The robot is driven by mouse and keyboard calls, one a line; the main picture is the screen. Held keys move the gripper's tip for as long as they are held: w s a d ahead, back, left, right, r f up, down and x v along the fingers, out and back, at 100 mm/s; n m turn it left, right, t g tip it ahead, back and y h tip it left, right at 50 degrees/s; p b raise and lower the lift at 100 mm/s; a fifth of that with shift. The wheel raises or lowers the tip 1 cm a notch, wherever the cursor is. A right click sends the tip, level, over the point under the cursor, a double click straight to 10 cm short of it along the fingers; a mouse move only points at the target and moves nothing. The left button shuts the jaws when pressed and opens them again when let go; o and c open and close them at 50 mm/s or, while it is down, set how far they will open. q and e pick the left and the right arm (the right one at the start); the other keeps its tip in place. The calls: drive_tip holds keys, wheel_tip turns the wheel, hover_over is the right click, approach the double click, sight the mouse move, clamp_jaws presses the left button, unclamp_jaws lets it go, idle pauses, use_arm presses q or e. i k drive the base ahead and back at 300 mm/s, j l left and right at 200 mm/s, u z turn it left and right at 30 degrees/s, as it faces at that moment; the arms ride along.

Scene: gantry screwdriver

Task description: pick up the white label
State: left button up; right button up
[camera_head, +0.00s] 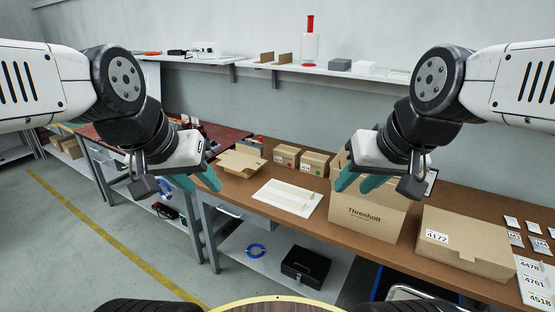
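Several small white labels lie at the right end of the brown workbench, one of them (511,221) near the back. Larger white labels with printed numbers, one reading 4478 (529,265), lie nearer the front edge. I cannot tell which one is the task's white label. My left gripper (194,181) has teal fingertips that stand apart, with nothing between them, left of the open carton. My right gripper (358,181) is also open and empty, in front of the tall Thenholt box. Both grippers are well left of the labels and touch none of them.
The brown workbench (400,238) holds a tall Thenholt box (365,218), a low box marked 4172 (462,240), an open carton (241,161), small boxes (287,155) and a white board (288,197). A wall shelf (300,68) runs behind. Floor at left is clear.

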sight(540, 267)
drive_tip(key=z, duration=2.15)
